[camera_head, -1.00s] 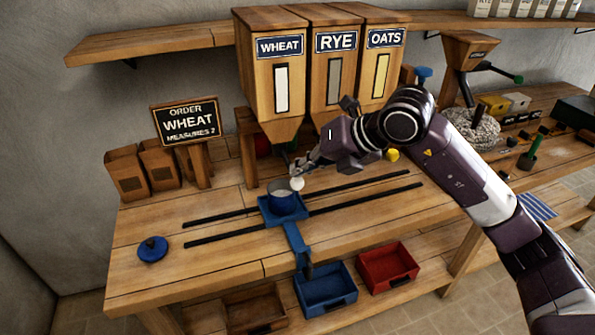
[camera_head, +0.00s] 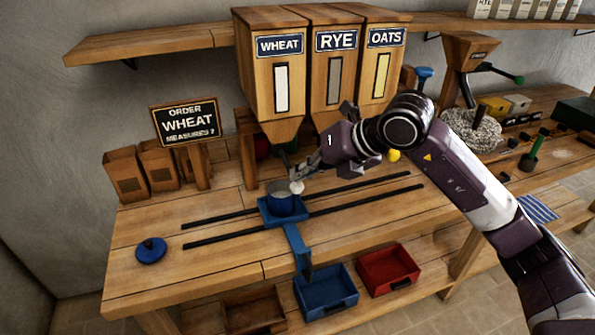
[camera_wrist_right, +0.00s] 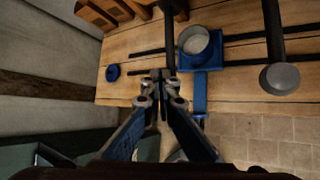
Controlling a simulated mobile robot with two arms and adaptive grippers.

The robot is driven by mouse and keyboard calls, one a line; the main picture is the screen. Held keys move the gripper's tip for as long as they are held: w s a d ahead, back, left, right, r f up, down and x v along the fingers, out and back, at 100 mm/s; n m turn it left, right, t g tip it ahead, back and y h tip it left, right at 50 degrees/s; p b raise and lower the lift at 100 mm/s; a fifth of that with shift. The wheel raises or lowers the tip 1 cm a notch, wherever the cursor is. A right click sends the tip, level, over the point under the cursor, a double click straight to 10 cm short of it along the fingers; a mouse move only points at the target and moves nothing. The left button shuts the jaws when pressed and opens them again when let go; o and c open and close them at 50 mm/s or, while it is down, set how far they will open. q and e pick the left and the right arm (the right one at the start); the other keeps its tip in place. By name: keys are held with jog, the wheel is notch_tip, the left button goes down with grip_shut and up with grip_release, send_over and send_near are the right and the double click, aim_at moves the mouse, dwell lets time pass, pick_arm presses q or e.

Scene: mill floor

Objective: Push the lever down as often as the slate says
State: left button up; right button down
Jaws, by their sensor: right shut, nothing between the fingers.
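The slate (camera_head: 188,122) reads "ORDER WHEAT MEASURES 2". The wheat bin (camera_head: 262,85) hangs left of the rye and oats bins. A lever with a pale ball knob (camera_head: 297,187) shows below the wheat bin. My right gripper (camera_head: 298,176) is shut and empty, with its fingertips just above or at the knob; I cannot tell if they touch. In the wrist view the shut fingertips (camera_wrist_right: 158,76) are at the end of a dark rod. My left gripper is out of view.
A grey-knobbed lever (camera_wrist_right: 280,78) is at the right in the wrist view. A yellow knob (camera_head: 394,155) is right of my gripper. Dark rails run along the bench. A blue knob (camera_head: 151,250) is at the left; blue (camera_head: 327,292) and red (camera_head: 388,270) trays are below.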

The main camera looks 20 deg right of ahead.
jog(key=shift+f+b, duration=0.65)
jog(key=shift+f, duration=0.2)
dwell(0.5)
jog(key=shift+r, duration=0.15)
dwell(0.4)
jog(key=shift+r+p, duration=2.05)
jog(key=shift+r, duration=0.8)
notch_tip(320, 180, up, 5)
jog(key=p, duration=0.3)
